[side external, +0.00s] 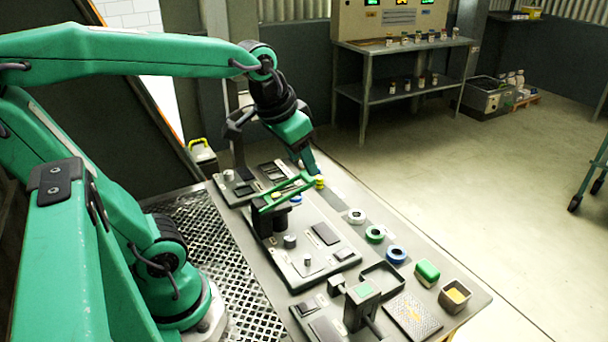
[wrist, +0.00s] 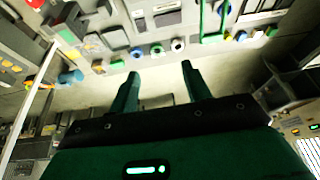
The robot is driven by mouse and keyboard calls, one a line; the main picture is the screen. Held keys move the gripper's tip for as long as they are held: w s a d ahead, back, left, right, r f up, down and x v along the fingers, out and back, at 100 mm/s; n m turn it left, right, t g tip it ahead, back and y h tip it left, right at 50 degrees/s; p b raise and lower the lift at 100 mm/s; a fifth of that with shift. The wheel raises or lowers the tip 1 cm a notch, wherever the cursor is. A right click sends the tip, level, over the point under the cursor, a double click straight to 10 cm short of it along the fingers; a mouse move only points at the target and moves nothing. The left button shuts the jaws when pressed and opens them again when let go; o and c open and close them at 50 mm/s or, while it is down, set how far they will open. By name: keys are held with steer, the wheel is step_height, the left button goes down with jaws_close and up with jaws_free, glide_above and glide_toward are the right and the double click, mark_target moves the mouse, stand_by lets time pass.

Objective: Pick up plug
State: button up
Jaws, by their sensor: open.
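My gripper (side external: 309,165) hangs over the far side of the workbench (side external: 235,225), its fingers pointing down. In the wrist view its two dark green fingers (wrist: 160,70) are spread apart with nothing between them. I cannot tell for sure which small part is the plug. A small yellow round piece (side external: 320,182) is close to my fingertip in the side view. The wrist view shows a yellow piece (wrist: 228,36), a blue one (wrist: 241,37) and a white one (wrist: 257,34) in a row at upper right, away from the fingers.
White (side external: 357,215), green (side external: 375,234) and blue (side external: 396,254) rings line the bench's right edge. A green lever frame (side external: 288,192) rises beside my gripper. A green block (side external: 427,273) and a bin with yellow contents (side external: 455,295) stand at the near right.

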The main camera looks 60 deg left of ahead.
steer(key=w+a+g, duration=0.1)
steer(key=w+a, duration=0.4)
steer(key=w, duration=0.3)
steer(key=n+g, duration=0.2)
steer(key=g, duration=0.2)
glide_above(319, 177)
steer(key=d, duration=0.1)
step_height(319, 177, down, 18)
steer(key=shift+r, duration=0.1)
steer(key=shift+a+f, duration=0.25)
steer(key=shift+f, duration=0.05)
steer(key=shift+f, duration=0.1)
steer(key=shift+f, duration=1.2)
steer(key=shift+f, duration=0.15)
steer(key=shift+a+f, duration=0.15)
steer(key=shift+f, duration=2.3)
steer(key=shift+c, duration=0.2)
